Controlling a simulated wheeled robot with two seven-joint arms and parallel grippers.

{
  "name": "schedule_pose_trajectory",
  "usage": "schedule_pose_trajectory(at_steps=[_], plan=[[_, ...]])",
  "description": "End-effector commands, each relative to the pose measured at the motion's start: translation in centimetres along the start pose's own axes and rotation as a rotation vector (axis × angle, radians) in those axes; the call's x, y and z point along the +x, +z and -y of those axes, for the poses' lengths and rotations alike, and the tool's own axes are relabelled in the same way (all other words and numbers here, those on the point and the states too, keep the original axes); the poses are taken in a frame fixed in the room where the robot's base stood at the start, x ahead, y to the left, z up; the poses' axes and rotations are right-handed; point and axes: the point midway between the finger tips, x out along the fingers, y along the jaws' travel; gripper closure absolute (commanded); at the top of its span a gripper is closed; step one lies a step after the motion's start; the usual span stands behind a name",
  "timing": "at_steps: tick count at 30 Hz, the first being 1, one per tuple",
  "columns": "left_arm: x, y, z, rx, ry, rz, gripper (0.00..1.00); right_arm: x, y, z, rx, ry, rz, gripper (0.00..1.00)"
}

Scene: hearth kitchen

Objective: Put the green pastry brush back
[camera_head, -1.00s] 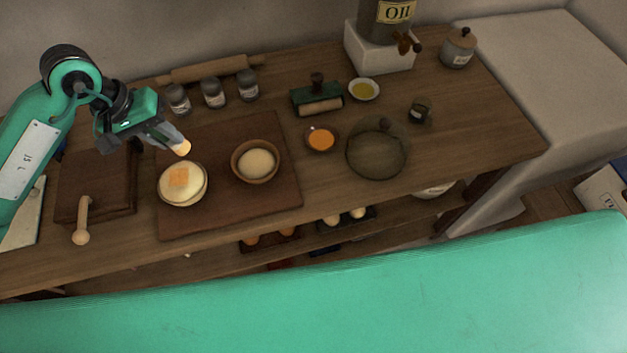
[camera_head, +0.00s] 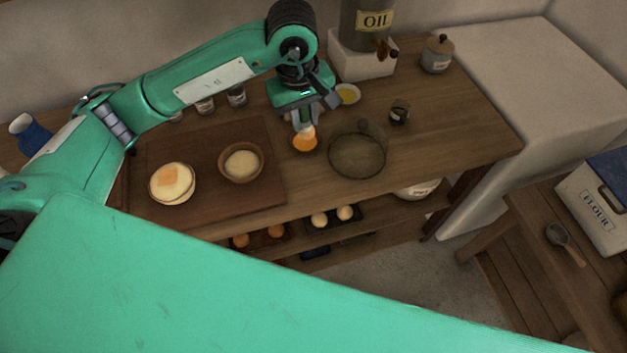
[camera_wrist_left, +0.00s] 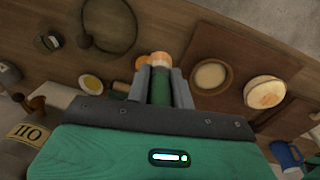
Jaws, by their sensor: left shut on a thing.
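My left gripper (camera_head: 304,118) is shut on the green pastry brush and holds it with its pale bristles (camera_head: 306,131) pointing down, above the counter. In the left wrist view the brush's green handle (camera_wrist_left: 160,90) sits between the two fingers, with the bristles beyond the fingertips. The small bowl of orange liquid (camera_head: 304,145) is right below or behind the bristles; whether they touch I cannot tell. My right gripper is not in view.
The dough bowl (camera_head: 241,163) and the plated pastry (camera_head: 172,184) are on the board to the left. A yellow oil dish (camera_head: 347,94), small jar (camera_head: 399,113) and oil dispenser stand (camera_head: 363,64) are behind.

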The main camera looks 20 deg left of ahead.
Motion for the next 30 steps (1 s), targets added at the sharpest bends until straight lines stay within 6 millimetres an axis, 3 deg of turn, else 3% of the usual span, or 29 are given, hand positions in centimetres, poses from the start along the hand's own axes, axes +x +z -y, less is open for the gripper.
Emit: schedule_pose_trajectory(at_steps=[8, 13, 30], plan=[[-1.3, 0.9, -1.2, -0.236, -0.083, 0.004, 1.00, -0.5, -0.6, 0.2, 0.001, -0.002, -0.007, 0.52], [-0.2, 1.1, -1.1, -0.270, -0.099, 0.009, 1.00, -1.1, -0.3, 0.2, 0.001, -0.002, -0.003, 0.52], [12.9, 1.6, 0.1, -0.268, -0.097, 0.009, 1.00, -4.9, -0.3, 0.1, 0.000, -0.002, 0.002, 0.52]])
